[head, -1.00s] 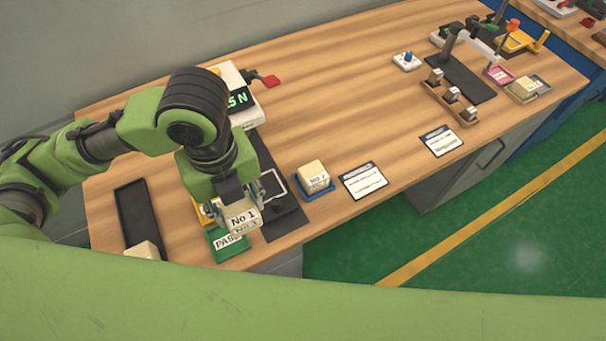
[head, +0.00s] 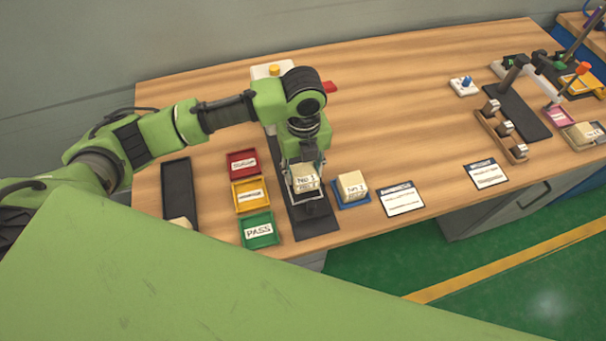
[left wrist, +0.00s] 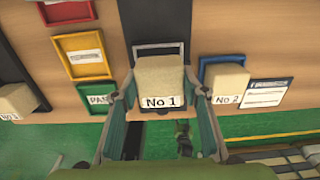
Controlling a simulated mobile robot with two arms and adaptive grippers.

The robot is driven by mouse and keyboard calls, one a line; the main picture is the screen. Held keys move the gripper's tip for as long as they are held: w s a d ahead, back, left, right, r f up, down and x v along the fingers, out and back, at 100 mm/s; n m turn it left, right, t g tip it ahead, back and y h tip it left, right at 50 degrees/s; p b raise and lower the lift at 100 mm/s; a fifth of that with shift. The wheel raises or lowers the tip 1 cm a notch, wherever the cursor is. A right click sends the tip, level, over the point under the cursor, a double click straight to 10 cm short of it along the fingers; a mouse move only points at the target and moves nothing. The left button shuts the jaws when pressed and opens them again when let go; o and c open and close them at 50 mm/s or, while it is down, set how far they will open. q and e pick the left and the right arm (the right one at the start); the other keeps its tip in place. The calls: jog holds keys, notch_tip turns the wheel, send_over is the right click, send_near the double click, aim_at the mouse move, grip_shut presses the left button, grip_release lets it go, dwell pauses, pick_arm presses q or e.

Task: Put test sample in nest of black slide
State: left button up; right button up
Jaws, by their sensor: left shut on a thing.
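The test sample is a cream foam block labelled No 1 (head: 306,181), also in the left wrist view (left wrist: 161,78). My left gripper (head: 306,172) is shut on it, with one finger on each side (left wrist: 163,108). The black slide (head: 314,222) lies beneath, running from front to back on the table. The block is over the slide, and its framed nest (left wrist: 158,48) is mostly hidden behind the block in the left wrist view. I cannot tell how much gap there is between block and nest. My right gripper is not in view.
A second block labelled No 2 (head: 352,187) sits in a blue tray right of the slide. Red (head: 243,163), yellow (head: 250,194) and green PASS (head: 259,231) trays stand left of it. A black tray (head: 177,190) is farther left.

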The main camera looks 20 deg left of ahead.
aim_at(303, 178)
pick_arm(q)
notch_tip(303, 178, down, 2)
jog(key=shift+s+f+p, duration=0.1)
jog(key=shift+f+p, duration=0.05)
jog(key=shift+p, duration=0.2)
jog(key=shift+f, duration=0.4)
jog(key=o, duration=1.1)
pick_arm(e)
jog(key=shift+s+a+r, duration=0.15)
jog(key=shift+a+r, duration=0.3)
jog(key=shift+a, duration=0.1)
pick_arm(q)
jog(key=shift+r, duration=0.1)
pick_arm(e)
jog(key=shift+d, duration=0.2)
pick_arm(q)
jog(key=shift+r, duration=0.25)
notch_tip(303, 178, up, 12)
jog(key=shift+f+b, duration=0.15)
jog(key=shift+b, duration=0.8)
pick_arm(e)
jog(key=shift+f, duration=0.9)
